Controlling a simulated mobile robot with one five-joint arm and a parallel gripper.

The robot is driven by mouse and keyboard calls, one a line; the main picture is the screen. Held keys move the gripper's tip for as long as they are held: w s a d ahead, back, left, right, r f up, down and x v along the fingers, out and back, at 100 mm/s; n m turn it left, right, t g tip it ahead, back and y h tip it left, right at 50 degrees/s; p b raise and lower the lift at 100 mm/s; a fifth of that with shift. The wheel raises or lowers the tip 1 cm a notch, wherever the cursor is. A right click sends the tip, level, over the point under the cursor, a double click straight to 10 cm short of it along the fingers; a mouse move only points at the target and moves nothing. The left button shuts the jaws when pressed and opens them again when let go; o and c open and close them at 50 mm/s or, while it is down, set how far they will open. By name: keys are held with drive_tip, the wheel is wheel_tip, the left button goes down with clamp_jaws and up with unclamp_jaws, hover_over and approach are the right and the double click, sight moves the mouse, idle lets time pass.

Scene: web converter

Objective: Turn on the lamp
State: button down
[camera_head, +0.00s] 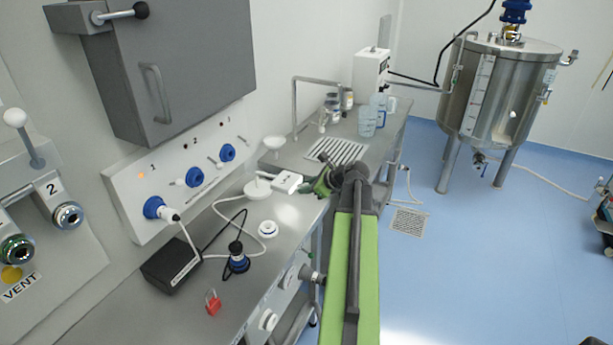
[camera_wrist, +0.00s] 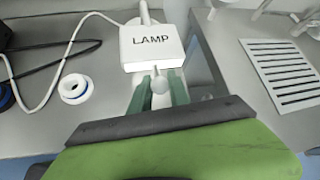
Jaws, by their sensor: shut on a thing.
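The lamp's white box (camera_wrist: 152,46), marked LAMP, is at the top middle of the wrist view. In the head view the white box (camera_head: 287,182) sits on the metal bench, beside a round white base (camera_head: 257,190). A small white round-ended knob (camera_wrist: 160,84) sticks out from the box toward me. My gripper (camera_wrist: 158,92) has its two green fingers on either side of this knob and is shut on it. In the head view my gripper (camera_head: 312,187) is at the box's right end, and the knob is hidden there. I cannot tell if the lamp is lit.
A slotted drain (camera_head: 337,151) lies in the bench behind my gripper. A white ring (camera_head: 268,228), a black box (camera_head: 171,264) with cables and a red padlock (camera_head: 212,302) are on the near bench. A grey cabinet (camera_head: 190,70) overhangs the left. Blue floor is open at right.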

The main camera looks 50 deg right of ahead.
drive_tip(key=shift+w+r+g+h+p, duration=0.15)
drive_tip(key=shift+r+g+h+p, duration=0.3)
drive_tip(key=shift+g+p, duration=0.9)
drive_tip(key=shift+p, duration=0.3)
drive_tip(key=c, duration=1.5)
unclamp_jaws()
drive_tip(key=p+v, duration=1.3)
drive_tip(key=v, duration=0.4)
drive_tip(key=shift+s+d+r, duration=0.1)
drive_tip(key=shift+s+d, duration=0.05)
drive_tip(key=shift+s, duration=0.15)
